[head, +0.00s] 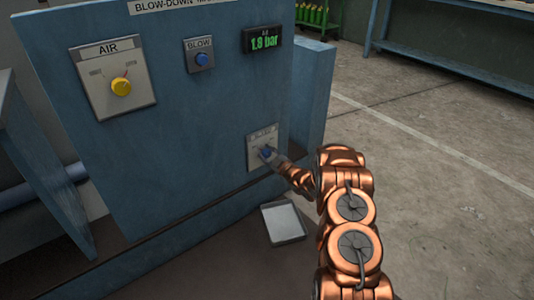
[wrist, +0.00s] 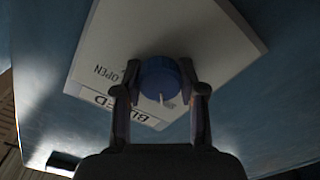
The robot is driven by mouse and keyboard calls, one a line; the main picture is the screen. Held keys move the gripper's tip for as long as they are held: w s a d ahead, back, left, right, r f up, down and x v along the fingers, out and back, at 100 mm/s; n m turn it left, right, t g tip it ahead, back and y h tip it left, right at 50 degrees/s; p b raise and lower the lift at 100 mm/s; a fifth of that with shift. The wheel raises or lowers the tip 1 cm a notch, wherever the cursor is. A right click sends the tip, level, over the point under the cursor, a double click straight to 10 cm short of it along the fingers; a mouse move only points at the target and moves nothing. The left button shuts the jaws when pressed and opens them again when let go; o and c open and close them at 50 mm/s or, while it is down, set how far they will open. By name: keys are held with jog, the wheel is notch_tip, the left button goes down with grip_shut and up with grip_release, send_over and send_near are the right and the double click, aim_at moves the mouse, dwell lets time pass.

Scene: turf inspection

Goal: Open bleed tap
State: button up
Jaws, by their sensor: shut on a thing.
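The bleed tap is a round blue knob (wrist: 160,80) on a pale plate (wrist: 190,30) marked BLEED and OPEN, low on the blue panel. It also shows small in the head view (head: 266,152). A light pointer mark on the knob is visible in the wrist view. My gripper (wrist: 160,90) has one finger on each side of the knob and is shut on it. In the head view, my gripper (head: 272,156) reaches the plate from the lower right and hides part of it.
Above on the panel (head: 190,130) are a yellow AIR knob (head: 121,87), a blue BLOW button (head: 202,59) and a display (head: 262,40) reading about 1.9 bar. A pale tray-like object (head: 283,222) lies below the tap. Open floor (head: 450,160) lies to the right.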

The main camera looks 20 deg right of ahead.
jog(key=shift+d+r+m+p, duration=0.1)
jog(key=shift+r+m+p, duration=0.15)
jog(key=shift+p, duration=0.25)
jog(key=shift+m+p, duration=0.25)
jog(key=shift+p, duration=0.1)
jog(key=m+p, duration=0.2)
jog(key=p, duration=0.1)
jog(key=shift+r, duration=0.1)
jog(key=m+p, duration=0.4)
jog(key=shift+m, duration=0.3)
jog(key=m+p, duration=0.1)
jog(key=m, duration=0.4)
jog(key=shift+f+p, duration=0.2)
jog(key=shift+p, duration=0.15)
jog(key=m, duration=0.5)
jog(key=shift+f, duration=0.1)
jog(key=shift+m, duration=0.3)
jog(key=o, duration=1.2)
jog(key=shift+c, duration=0.2)
